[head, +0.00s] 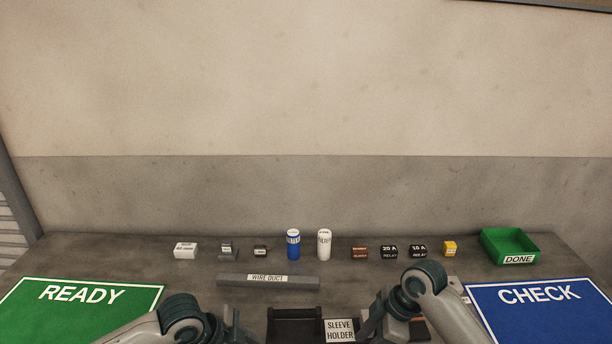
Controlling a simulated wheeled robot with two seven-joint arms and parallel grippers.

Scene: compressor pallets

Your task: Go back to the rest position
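My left arm comes in at the bottom left, and its gripper (236,326) is beside the dark tray at the bottom edge. My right arm comes in at the bottom right, and its gripper (374,322) is just right of the white SLEEVE HOLDER label (339,330). Both grippers are seen from above and partly cut off or hidden by their own wrists. I cannot tell whether their fingers are open or shut, or whether they hold anything.
A green READY mat (82,310) lies left, a blue CHECK mat (540,312) right. A grey wire duct (268,282) lies mid-table. Behind it stand a blue can (293,245), a white can (324,246) and several small blocks. A green DONE bin (510,246) is back right.

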